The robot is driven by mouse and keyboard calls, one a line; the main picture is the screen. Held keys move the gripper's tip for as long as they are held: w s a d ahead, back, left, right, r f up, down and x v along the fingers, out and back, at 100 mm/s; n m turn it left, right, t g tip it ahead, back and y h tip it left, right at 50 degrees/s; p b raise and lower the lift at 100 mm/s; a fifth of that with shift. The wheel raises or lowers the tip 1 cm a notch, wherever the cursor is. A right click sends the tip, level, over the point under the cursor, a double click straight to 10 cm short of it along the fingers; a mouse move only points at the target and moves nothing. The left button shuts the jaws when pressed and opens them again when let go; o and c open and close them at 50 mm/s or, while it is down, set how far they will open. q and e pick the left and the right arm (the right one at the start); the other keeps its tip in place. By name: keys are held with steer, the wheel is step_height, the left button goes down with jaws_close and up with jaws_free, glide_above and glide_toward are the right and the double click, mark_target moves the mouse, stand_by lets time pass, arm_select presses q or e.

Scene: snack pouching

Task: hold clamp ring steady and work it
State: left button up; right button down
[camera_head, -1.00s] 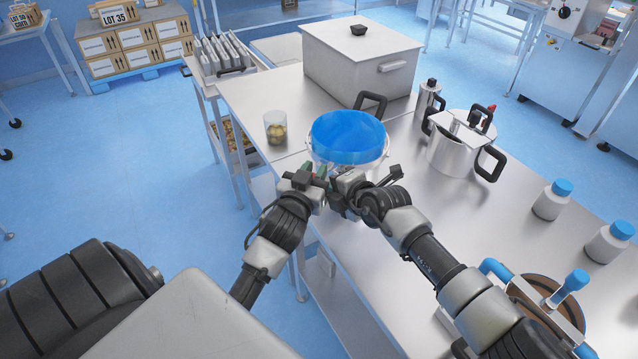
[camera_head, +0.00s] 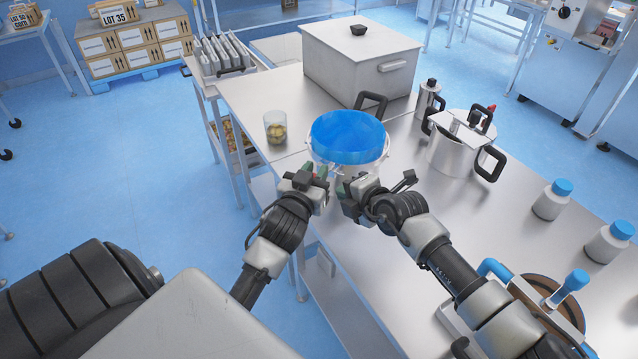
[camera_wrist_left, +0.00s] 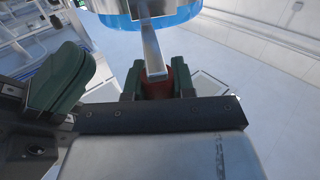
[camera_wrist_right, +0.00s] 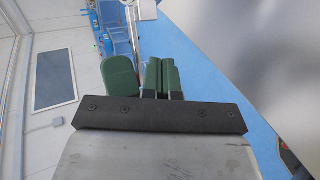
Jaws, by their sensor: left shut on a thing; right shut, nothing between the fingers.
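A round vessel with a blue cover (camera_head: 347,135) stands at the table's near edge. The clamp ring runs around its upper part; its outline is hard to make out in the head view. In the left wrist view a metal strap (camera_wrist_left: 152,52) comes down from the vessel to a red piece (camera_wrist_left: 157,88), which looks like the clamp's lever. My left gripper (camera_head: 319,178) is shut on this red piece, in front of the vessel. My right gripper (camera_head: 346,188) is shut and empty, just right of the left one. Its green fingers (camera_wrist_right: 161,76) touch each other in the right wrist view.
A clear cup (camera_head: 275,128) stands left of the vessel. A large lidded steel box (camera_head: 345,65) is behind it and a pot (camera_head: 455,150) is to the right. White bottles (camera_head: 551,202) stand farther right.

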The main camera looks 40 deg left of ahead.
steer(key=d, duration=0.2)
steer(key=shift+w+d, duration=0.2)
steer(key=shift+d, duration=0.1)
arm_select(q)
steer(key=o, duration=0.9)
steer(key=shift+o, duration=0.2)
